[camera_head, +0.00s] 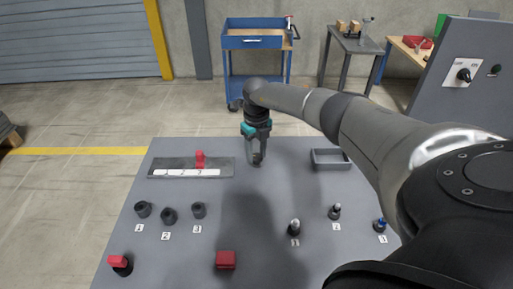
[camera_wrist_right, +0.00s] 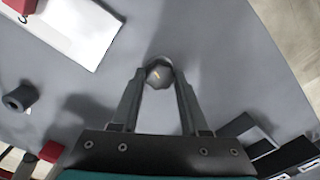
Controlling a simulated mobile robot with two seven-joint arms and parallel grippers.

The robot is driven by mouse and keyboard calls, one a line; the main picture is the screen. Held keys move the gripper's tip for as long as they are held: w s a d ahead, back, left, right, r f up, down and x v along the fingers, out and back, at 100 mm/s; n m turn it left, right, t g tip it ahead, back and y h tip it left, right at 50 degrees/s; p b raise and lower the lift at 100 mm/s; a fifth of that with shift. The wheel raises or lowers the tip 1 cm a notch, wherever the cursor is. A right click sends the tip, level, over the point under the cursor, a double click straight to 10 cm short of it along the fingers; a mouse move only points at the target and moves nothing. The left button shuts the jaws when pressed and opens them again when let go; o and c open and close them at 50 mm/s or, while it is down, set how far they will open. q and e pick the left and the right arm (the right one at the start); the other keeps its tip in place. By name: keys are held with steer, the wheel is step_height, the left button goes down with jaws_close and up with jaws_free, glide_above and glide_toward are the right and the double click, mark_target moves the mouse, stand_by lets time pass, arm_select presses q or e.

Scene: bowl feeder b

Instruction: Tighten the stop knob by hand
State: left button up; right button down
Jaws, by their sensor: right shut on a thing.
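A dark grey lobed knob (camera_wrist_right: 158,76) with a small orange mark on top shows in the right wrist view. It appears to be the stop knob. My right gripper (camera_wrist_right: 157,66) is shut on it, one fingertip on each side. In the head view my right gripper (camera_head: 257,160) points down at the back middle of the grey table, and its fingers hide most of the knob. Whether the knob is tight cannot be told. My left gripper is not in view.
On the grey table (camera_head: 185,240), a plate (camera_head: 226,167) with a red block (camera_head: 200,159) lies left of the gripper. A grey tray (camera_head: 318,163) is to the right. Black cylinders (camera_head: 168,217), numbered posts (camera_head: 294,228) and a red box (camera_head: 226,260) stand nearer me.

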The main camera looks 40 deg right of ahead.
mark_target(256, 156)
steer(key=shift+m, duration=0.5)
steer(key=shift+c, duration=2)
jaws_free()
step_height(256, 156, up, 15)
steer(key=p, duration=0.1)
steer(key=shift+r, duration=0.15)
